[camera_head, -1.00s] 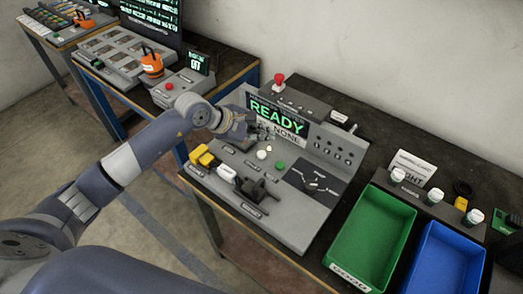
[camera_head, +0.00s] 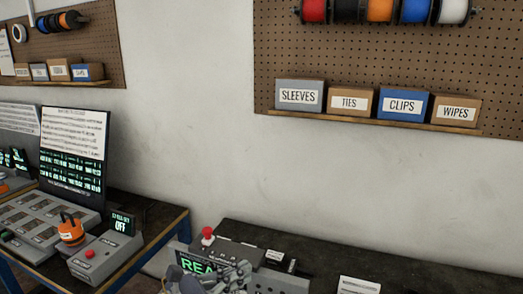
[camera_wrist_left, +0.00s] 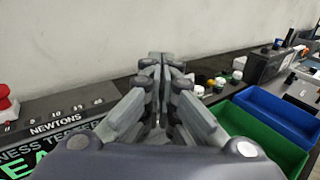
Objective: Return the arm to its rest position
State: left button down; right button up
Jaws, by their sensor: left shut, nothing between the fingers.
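My left gripper (camera_head: 238,274) shows at the bottom edge of the head view, in front of the grey tester station with its green-lettered screen (camera_head: 196,264). Most of my left arm is below the frame. In the left wrist view my left gripper's fingers (camera_wrist_left: 165,62) are together, with nothing between them. They point over the bench toward the wall. The tester's screen (camera_wrist_left: 40,160) also shows at lower left there. My right gripper is in neither view.
A red knob (camera_head: 208,233) stands on the tester's back. A green bin (camera_wrist_left: 262,140) and a blue bin (camera_wrist_left: 285,117) lie right of the fingers. An orange-handled device (camera_head: 71,232) sits on the left bench. A shelf of labelled boxes (camera_head: 402,106) hangs on the wall.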

pick_arm(q)
jog(key=a+r+n+t+y, duration=0.3)
jog(key=a+n+t+y, duration=0.15)
jog(key=n, duration=0.65)
jog(key=a+r+n+t+y, duration=0.3)
jog(key=a+n+t, duration=0.25)
jog(key=n, duration=0.55)
jog(key=s+a+f+n+g+y, duration=0.3)
jog(key=s+a+f+n+y, duration=0.15)
jog(key=f+n, duration=0.35)
jog(key=s+a+f+n+g+y, duration=0.35)
jog(key=a+f+n+y, duration=0.2)
jog(key=f+n, duration=0.2)
jog(key=s+d+f+n+g+h, duration=0.2)
jog(key=s+f+n+g, duration=0.3)
jog(key=s, duration=0.5)
jog(key=s+d+f+n+g+h, duration=0.25)
jog(key=s+f+g, duration=0.25)
jog(key=s+f, duration=0.4)
notch_tip(320, 180, down, 27)
jog(key=s+g+b, duration=0.2)
jog(key=s, duration=0.1)
jog(key=s+a+f+b, duration=0.1)
jog(key=s+a+f, duration=0.1)
jog(key=s+f, duration=1.4)
jog(key=shift+s+a+f+m+g+y, duration=0.25)
jog(key=shift+a+f+m+g+y, duration=0.15)
jog(key=shift+f, duration=0.3)
